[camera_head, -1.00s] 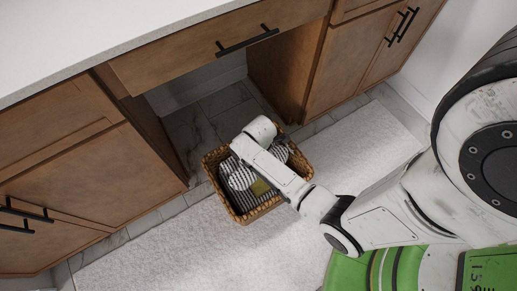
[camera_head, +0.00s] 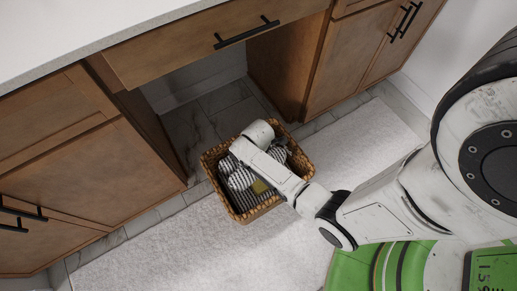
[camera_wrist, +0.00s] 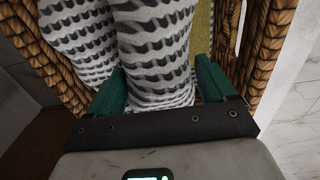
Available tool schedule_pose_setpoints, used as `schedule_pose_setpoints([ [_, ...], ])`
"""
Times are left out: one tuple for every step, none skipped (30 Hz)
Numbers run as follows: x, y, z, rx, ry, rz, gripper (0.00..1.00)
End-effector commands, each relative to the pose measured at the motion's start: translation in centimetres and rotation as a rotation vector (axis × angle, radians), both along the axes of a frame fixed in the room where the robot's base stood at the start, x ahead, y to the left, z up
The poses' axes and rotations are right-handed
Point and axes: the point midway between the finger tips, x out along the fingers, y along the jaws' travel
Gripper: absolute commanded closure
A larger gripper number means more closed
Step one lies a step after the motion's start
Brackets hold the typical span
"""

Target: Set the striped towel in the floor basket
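The striped towel, white with grey-black wavy bands, lies in the woven basket. It fills the upper middle of the wrist view (camera_wrist: 155,50) and shows beside my arm in the head view (camera_head: 241,179). The brown wicker floor basket (camera_head: 224,188) stands on the floor; its rim also shows in the wrist view (camera_wrist: 272,50). My gripper (camera_wrist: 160,80) reaches down into the basket. Its green fingers are wide apart at the ends of the hand, with a towel roll between them. My wrist hides part of the towel in the head view.
A yellowish item (camera_head: 260,187) is in the basket. A white rug (camera_head: 165,245) lies in front. Wooden cabinets (camera_head: 85,165) flank an open bay behind the basket, under a drawer (camera_head: 215,45) with a black handle. The rug left of the basket is clear.

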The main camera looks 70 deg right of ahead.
Motion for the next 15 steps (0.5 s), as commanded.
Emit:
schedule_pose_setpoints([
  [-0.01, 0.0, 0.04, 0.0, 0.0, 0.0, 0.11],
  [-0.01, 0.0, 0.04, 0.0, 0.0, 0.0, 0.08],
  [-0.02, 0.0, 0.04, 0.0, 0.0, 0.0, 0.05],
  [-0.02, 0.0, 0.04, 0.0, 0.0, 0.0, 0.02],
  [-0.02, 0.0, 0.04, 0.0, 0.0, 0.0, 0.0],
  [-0.03, -0.01, 0.04, 0.0, 0.0, 0.0, 0.0],
  [-0.03, -0.01, 0.04, 0.0, 0.0, 0.0, 0.0],
  [-0.04, 0.0, 0.04, 0.0, 0.0, 0.0, 0.0],
  [-0.04, 0.0, 0.03, 0.0, 0.0, 0.0, 0.0],
  [-0.04, 0.0, 0.04, 0.0, 0.0, 0.0, 0.0],
  [-0.04, 0.0, 0.08, 0.0, 0.0, -0.001, 0.0],
  [-0.03, -0.01, 0.2, 0.0, 0.0, -0.001, 0.0],
  [-0.03, -0.01, 0.37, 0.0, 0.0, -0.001, 0.0],
  [-0.03, -0.02, 0.6, -0.001, -0.001, -0.001, 0.0],
  [-0.05, -0.03, 1.0, -0.001, -0.001, -0.002, 0.0],
])
